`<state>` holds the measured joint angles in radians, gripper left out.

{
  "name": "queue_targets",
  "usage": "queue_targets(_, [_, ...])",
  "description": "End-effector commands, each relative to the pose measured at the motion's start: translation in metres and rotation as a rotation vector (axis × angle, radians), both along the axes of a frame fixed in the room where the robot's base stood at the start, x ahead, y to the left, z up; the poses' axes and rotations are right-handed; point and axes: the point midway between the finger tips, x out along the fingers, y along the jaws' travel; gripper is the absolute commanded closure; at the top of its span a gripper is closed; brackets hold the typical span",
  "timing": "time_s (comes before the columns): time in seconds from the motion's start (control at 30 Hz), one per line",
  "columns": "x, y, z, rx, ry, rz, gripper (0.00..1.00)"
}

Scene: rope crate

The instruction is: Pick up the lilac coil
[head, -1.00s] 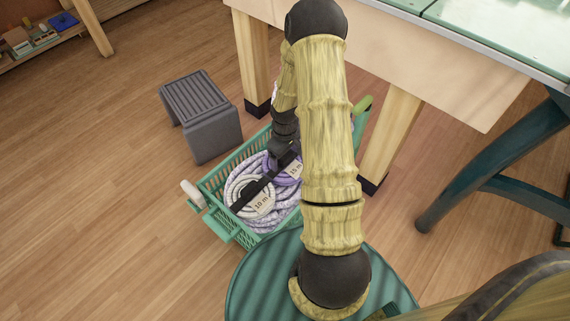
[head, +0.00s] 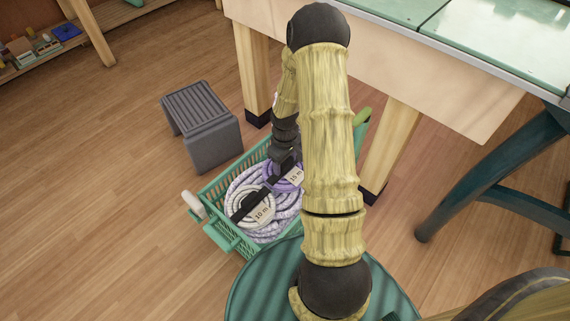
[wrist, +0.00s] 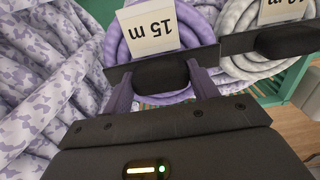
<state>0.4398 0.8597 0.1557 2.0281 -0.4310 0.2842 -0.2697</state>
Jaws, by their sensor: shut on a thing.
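The lilac coil (head: 285,186) lies in the green crate (head: 222,241) and bears a white "15 m" tag. It also shows in the wrist view (wrist: 197,24), with a black grip on a flat black bar at its near side. My gripper (wrist: 162,82) is shut on this black grip, one finger at each end. In the head view my gripper (head: 285,160) is low over the crate, and my arm hides part of the coil. I see no clear gap under the coil.
A white coil (head: 246,205) with a "10 m" tag and its own black bar lies beside the lilac one. Thicker mottled lilac-and-white rope (wrist: 40,75) lies around them. A grey stool (head: 203,110) and pale table legs (head: 392,150) stand close to the crate.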

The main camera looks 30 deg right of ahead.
Motion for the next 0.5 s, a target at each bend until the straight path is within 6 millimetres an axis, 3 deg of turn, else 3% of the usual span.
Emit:
queue_targets(0.03, [0.001,-0.001,0.016,-0.001,-0.003,-0.001,0.73])
queue_targets(0.5, [0.001,-0.001,0.143,-0.002,-0.004,-0.001,0.73])
